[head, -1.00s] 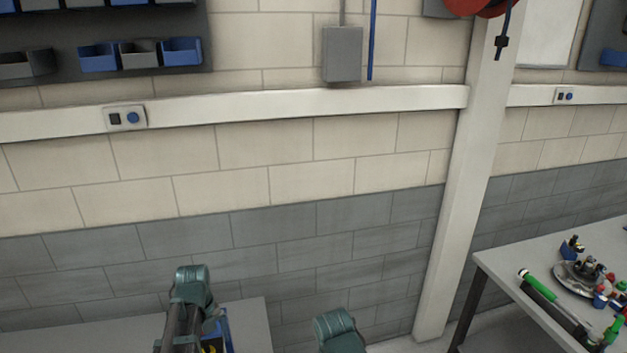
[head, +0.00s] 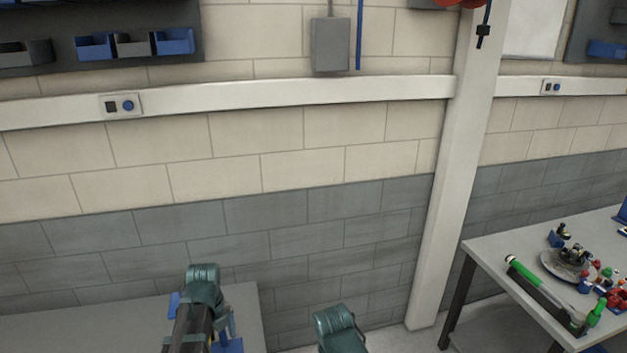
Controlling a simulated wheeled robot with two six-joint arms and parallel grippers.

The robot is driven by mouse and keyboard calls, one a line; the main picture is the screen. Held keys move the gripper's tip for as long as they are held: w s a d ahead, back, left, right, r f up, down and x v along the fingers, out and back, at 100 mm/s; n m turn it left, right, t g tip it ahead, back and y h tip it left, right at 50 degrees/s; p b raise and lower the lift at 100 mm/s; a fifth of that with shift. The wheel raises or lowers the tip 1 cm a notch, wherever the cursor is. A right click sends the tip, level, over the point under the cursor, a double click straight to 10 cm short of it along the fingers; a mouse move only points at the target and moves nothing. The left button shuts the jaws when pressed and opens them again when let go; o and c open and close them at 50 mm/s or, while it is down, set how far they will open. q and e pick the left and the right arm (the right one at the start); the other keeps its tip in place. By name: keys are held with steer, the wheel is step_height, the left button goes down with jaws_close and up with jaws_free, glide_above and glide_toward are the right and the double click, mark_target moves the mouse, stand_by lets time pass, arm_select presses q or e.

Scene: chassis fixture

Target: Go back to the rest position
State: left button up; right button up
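Both of my arms show at the bottom of the head view. My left arm (head: 201,300) rises in front of a grey table at the lower left. My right arm (head: 340,330) shows only as a teal joint at the bottom middle. Neither gripper's fingertips show, so I cannot see whether they are open or hold anything. A blue object (head: 228,345), partly hidden, sits behind my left arm.
A grey table (head: 90,328) stands at the lower left. Another table (head: 490,247) at the right carries a green-ended tool (head: 535,284), a round metal plate (head: 551,265) and several small coloured parts. A white pillar (head: 447,190) stands between them, before a block wall.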

arm_select(q)
steer(key=s+d+f+n+b, duration=0.6)
steer(key=d+f+n+b, duration=0.3)
steer(key=n, duration=0.2)
steer(key=s+d+f+n+y+b, duration=0.1)
steer(key=s+d+f+n+b, duration=0.5)
steer(key=d+f+n+b, duration=0.3)
steer(key=shift+d+f+n+b, duration=0.3)
steer(key=shift+f+n, duration=0.3)
steer(key=shift+n, duration=0.3)
